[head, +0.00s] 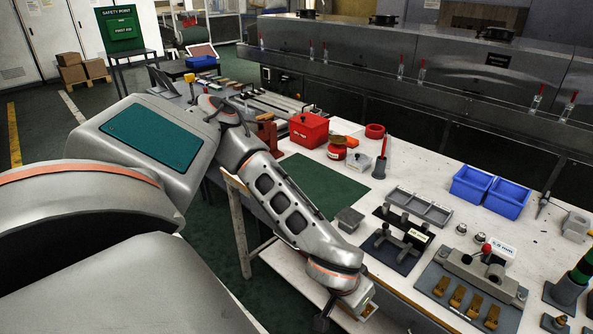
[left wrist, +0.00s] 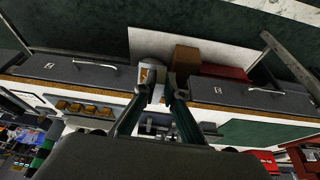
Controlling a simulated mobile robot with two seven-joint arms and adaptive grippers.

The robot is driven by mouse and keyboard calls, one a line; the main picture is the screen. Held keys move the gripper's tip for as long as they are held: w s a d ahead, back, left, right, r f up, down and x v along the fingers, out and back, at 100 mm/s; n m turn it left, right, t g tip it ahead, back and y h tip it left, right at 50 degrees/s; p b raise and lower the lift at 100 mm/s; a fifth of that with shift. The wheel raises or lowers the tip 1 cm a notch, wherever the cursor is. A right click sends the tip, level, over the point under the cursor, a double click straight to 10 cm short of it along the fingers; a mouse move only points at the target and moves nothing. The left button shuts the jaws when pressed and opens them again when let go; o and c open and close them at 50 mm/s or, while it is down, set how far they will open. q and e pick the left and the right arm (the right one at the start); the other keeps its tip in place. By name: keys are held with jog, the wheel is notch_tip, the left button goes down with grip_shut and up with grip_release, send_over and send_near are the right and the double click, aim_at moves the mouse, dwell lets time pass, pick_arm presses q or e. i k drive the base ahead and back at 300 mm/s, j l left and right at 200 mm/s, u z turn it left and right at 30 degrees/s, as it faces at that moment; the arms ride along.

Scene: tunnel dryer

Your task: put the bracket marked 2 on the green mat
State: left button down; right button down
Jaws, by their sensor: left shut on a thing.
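My left gripper (left wrist: 165,92) is low in front of the bench's front edge. In the left wrist view its fingers are shut on a small pale part (left wrist: 152,73). No number is readable on that part, and I cannot tell whether it is the bracket marked 2. In the head view the fingers are mostly hidden at the bottom of the wrist. The green mat (head: 318,187) lies flat and bare on the bench, partly behind my left arm; it also shows in the left wrist view (left wrist: 250,133). My right gripper is not in view.
Several brass-coloured parts (head: 457,297) sit on a grey plate at the bench's front right. A grey fixture (head: 392,252), a grey divided tray (head: 418,206), blue bins (head: 472,184) and a red box (head: 308,129) surround the work area. Drawers (left wrist: 260,94) line the bench front.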

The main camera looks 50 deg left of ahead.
aim_at(302, 187)
jog(key=j+u, duration=0.15)
jog(key=j, duration=1.5)
jog(key=i, duration=0.1)
